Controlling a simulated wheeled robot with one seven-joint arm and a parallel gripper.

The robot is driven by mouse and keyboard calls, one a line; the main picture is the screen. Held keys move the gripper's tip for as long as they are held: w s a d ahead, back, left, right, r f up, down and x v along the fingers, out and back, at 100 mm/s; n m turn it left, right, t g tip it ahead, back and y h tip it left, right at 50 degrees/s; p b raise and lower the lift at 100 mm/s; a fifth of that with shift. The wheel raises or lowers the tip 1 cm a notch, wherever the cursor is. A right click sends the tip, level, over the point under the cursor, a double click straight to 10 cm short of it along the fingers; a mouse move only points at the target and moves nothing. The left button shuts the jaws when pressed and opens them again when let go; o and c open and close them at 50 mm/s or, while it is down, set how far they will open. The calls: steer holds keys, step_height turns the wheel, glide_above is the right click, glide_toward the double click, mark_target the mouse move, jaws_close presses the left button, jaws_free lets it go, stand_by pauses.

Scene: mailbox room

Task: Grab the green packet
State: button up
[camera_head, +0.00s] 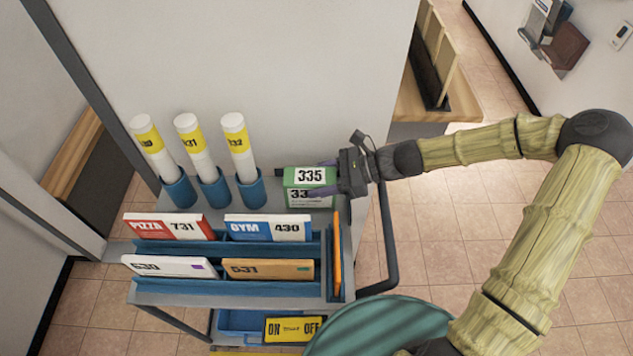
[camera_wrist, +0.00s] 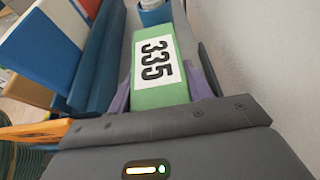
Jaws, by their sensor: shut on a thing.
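The green packet (camera_head: 309,187) is a box with a white label reading 335. It stands at the back right of the blue-grey cart, right of the white tubes. My gripper (camera_head: 322,184) reaches it from the right and is shut on it, with one finger along each side. In the wrist view the green packet (camera_wrist: 158,62) lies between the purple fingers of my gripper (camera_wrist: 162,92). Its underside is hidden, so I cannot tell whether it still touches the cart.
Several white tubes with yellow bands (camera_head: 192,142) stand in blue cups left of the packet. Blue racks (camera_head: 180,247) in front hold several envelopes and cards. An orange panel (camera_head: 337,255) stands at the racks' right end. A wall (camera_head: 300,80) rises close behind the cart.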

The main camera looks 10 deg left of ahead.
step_height(320, 180, up, 10)
steer(key=shift+f+p, duration=0.25)
steer(key=shift+p, duration=0.25)
stand_by(0.3)
